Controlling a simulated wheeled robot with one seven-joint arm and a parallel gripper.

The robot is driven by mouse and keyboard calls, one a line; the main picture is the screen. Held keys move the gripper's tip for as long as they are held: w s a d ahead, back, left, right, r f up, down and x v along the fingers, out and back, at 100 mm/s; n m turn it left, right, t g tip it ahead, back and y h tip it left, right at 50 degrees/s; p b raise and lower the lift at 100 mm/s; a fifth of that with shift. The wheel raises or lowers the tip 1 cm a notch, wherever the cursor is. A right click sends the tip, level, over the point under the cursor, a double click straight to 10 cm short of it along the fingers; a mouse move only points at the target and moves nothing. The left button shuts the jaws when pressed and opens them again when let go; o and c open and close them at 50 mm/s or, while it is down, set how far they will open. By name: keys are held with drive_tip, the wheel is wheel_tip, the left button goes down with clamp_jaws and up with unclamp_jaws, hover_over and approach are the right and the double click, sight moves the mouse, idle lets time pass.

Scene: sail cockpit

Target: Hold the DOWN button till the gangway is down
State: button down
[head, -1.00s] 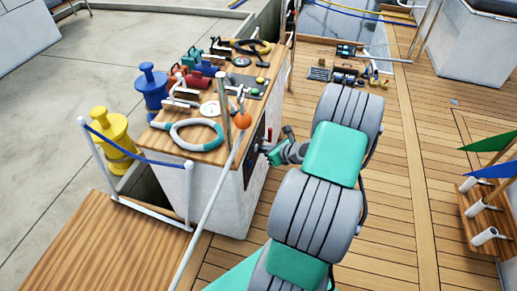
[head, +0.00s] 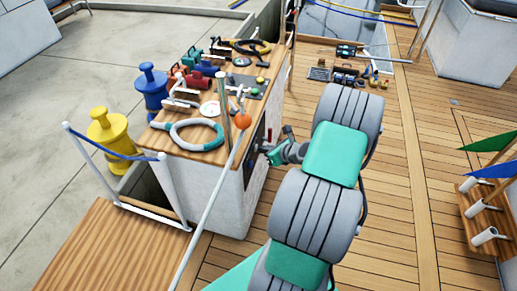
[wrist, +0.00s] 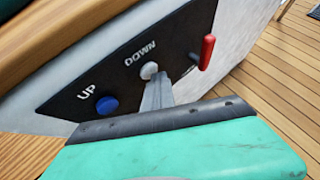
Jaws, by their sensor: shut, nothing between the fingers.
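The dark control panel (wrist: 125,85) is on the side of the white console. It carries a pale DOWN button (wrist: 149,69) and a blue UP button (wrist: 107,105). My gripper (wrist: 156,94) is shut and empty, its tips against the DOWN button in the wrist view; how far the button is pressed is hidden. In the head view my gripper (head: 268,151) reaches the console's right side. The wooden gangway (head: 115,250) lies at the lower left, with white posts (head: 175,186) and a blue rope leaning left.
A red lever (wrist: 207,52) sticks out close to the right of the DOWN button. Open deck (head: 400,200) lies to the right.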

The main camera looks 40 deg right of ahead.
drive_tip(key=shift+s, duration=0.1)
idle(0.7)
drive_tip(key=shift+s+d, duration=0.5)
drive_tip(key=shift+s, duration=0.15)
drive_tip(key=s+d, duration=0.1)
drive_tip(key=s, duration=0.1)
drive_tip(key=s+d+p, duration=0.1)
drive_tip(key=s+d, duration=0.1)
drive_tip(key=shift+d, duration=0.1)
idle(0.8)
